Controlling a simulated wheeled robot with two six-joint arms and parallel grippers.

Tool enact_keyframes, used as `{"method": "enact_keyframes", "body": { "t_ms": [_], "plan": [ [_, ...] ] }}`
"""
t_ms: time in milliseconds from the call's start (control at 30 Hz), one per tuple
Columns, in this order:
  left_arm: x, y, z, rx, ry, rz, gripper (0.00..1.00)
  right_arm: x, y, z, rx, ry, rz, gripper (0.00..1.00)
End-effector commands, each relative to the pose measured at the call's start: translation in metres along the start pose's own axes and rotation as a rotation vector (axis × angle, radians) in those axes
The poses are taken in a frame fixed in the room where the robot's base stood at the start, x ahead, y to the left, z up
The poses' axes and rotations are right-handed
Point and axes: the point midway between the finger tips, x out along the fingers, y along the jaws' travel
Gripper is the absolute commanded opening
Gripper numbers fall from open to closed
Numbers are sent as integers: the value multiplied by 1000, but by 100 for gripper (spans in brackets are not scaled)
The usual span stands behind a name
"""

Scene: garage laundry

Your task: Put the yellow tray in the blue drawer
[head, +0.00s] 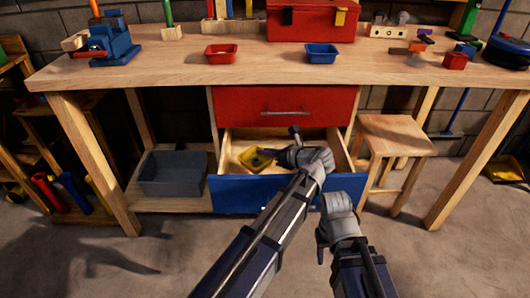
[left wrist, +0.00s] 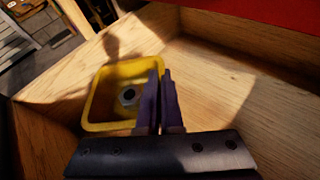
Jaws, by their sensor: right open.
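The yellow tray (head: 248,160) is inside the open blue drawer (head: 240,197), toward its left side. In the left wrist view the tray (left wrist: 97,98) has a grey nut (left wrist: 128,95) in it. My left gripper (head: 272,154) reaches into the drawer from the right. Its fingers (left wrist: 161,75) are close together on the tray's right wall, with the rim between them. I cannot tell whether the tray's base rests on the drawer floor. My right gripper (head: 321,246) is open and empty, in front of the drawer's right end.
A closed red drawer (head: 284,104) is directly above the blue one. The workbench (head: 180,75) holds a red tray (head: 220,53), a blue tray (head: 321,53) and a red toolbox (head: 312,22). A grey bin (head: 175,175) is left of the drawer and a wooden stool (head: 396,130) right.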

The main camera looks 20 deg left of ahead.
Motion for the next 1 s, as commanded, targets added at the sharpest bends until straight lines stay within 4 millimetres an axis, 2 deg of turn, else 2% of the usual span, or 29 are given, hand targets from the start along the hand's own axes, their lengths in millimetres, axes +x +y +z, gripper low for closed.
{"method": "enact_keyframes", "body": {
  "t_ms": [233,500,833,1000],
  "plan": [
    [2,0,-4,0,0,0,0,5,-1,0,-1,0,-1,50],
    [2,0,-5,0,0,0,32,6,-1,0,-1,0,-1,50],
    [2,0,-4,0,0,0,33,5,-1,0,-1,0,-1,50],
    [-1,1,4,0,0,0,33,-4,0,0,0,0,0,50]
  ]
}}
